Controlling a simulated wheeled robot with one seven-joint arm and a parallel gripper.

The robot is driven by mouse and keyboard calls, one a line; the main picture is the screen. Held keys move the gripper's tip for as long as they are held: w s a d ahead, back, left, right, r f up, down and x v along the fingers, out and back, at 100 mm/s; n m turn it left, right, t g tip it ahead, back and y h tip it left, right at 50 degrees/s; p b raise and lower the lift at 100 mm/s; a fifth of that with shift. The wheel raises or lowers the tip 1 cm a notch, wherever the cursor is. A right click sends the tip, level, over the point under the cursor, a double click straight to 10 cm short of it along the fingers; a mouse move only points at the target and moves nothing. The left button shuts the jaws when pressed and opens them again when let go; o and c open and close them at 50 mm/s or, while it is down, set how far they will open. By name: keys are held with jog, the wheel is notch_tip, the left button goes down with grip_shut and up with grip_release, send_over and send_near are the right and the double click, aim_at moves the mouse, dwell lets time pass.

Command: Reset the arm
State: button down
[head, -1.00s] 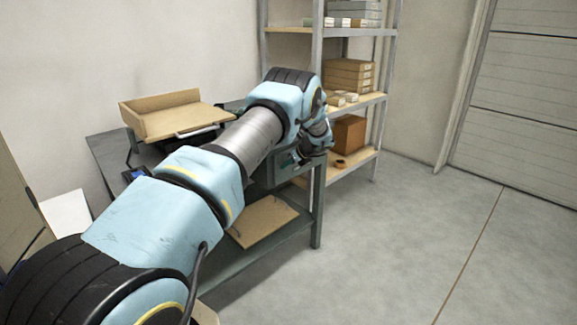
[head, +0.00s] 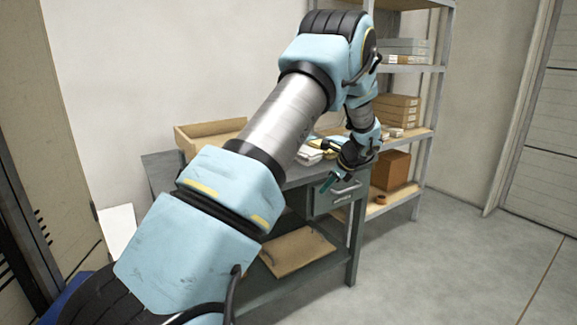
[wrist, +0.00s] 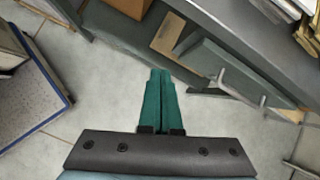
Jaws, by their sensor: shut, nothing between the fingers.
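My gripper (head: 332,182) hangs at the end of my light-blue arm, in front of the workbench's right end. In the wrist view its two green fingers (wrist: 159,100) are together and empty, pointing over bare floor beside the bench. The grey-green workbench (head: 352,232) stands against the wall, partly hidden behind my arm. Its drawer (head: 338,196) with a metal handle is just beside the gripper; in the wrist view the drawer front (wrist: 235,72) lies right of the fingers. I cannot tell whether they touch.
A shelving rack (head: 437,90) with boxes stands behind, right of my arm. A cardboard tray (head: 205,135) is on the bench, and a flat cardboard piece (head: 297,250) lies on its lower shelf. The floor (head: 455,260) at right is clear.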

jog(key=s+a+r+n+g+h+p, duration=0.1)
jog(key=s+a+r+n, duration=0.2)
jog(key=a, duration=0.2)
jog(key=s+a+r+n+g, duration=0.1)
jog(key=s+a+r+n, duration=0.15)
jog(key=a, duration=0.25)
jog(key=s+a+r+n+h+p, duration=0.1)
jog(key=s+a+r+n, duration=0.1)
jog(key=s+a+n, duration=0.3)
jog(key=s+a+r+n+g+h+p, duration=0.1)
jog(key=s+a+n, duration=0.4)
jog(key=s, duration=0.6)
jog(key=s+a+r+n+h+p, duration=0.1)
jog(key=s+a+r+n, duration=0.2)
jog(key=s+a+n, duration=0.2)
jog(key=s+n, duration=0.3)
jog(key=shift+s+a+r+g+p, duration=0.25)
jog(key=shift+g+p, duration=0.05)
jog(key=shift+g, duration=0.1)
jog(key=shift+n, duration=0.25)
